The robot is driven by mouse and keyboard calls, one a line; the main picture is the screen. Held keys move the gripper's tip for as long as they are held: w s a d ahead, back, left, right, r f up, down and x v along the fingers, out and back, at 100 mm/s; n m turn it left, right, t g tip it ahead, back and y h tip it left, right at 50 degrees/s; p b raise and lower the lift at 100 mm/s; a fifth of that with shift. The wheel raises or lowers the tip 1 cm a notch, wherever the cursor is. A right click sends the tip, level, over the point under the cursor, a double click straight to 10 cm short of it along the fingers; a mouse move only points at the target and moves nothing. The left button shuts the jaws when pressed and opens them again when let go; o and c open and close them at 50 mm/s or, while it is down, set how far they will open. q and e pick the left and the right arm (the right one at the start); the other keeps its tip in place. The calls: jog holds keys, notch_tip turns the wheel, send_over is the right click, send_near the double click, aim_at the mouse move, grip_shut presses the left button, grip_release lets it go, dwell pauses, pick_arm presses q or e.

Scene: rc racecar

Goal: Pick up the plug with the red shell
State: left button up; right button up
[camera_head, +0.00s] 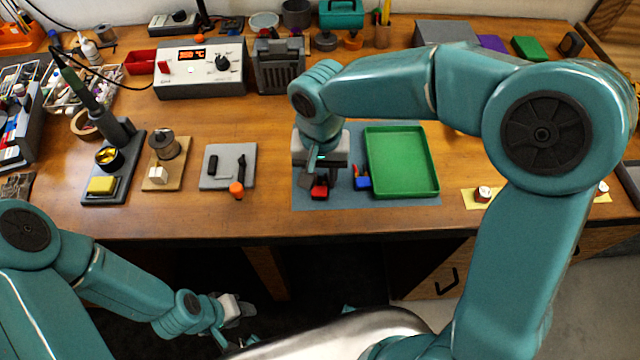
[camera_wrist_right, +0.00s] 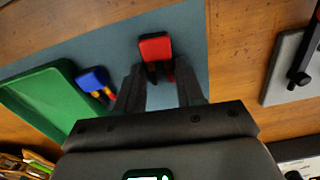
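The plug with the red shell (camera_head: 319,192) lies on the blue-grey mat, left of the green tray. It also shows in the right wrist view (camera_wrist_right: 155,46), just beyond my fingertips, with dark and red leads at its near end. My right gripper (camera_head: 318,180) points down over the mat at this plug. In the wrist view its two fingers (camera_wrist_right: 160,85) are apart with the plug's leads roughly between them; contact cannot be told. My left gripper (camera_head: 236,312) is low in front of the table, away from the plugs, and its fingers are unclear.
A blue plug (camera_head: 362,183) lies close to the right, beside the green tray (camera_head: 436,185); it also shows in the wrist view (camera_wrist_right: 92,80). A grey plate (camera_head: 216,178) with black parts and an orange-ended item sits left of the mat (camera_head: 400,203). Bare wood lies between.

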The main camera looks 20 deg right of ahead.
grip_shut()
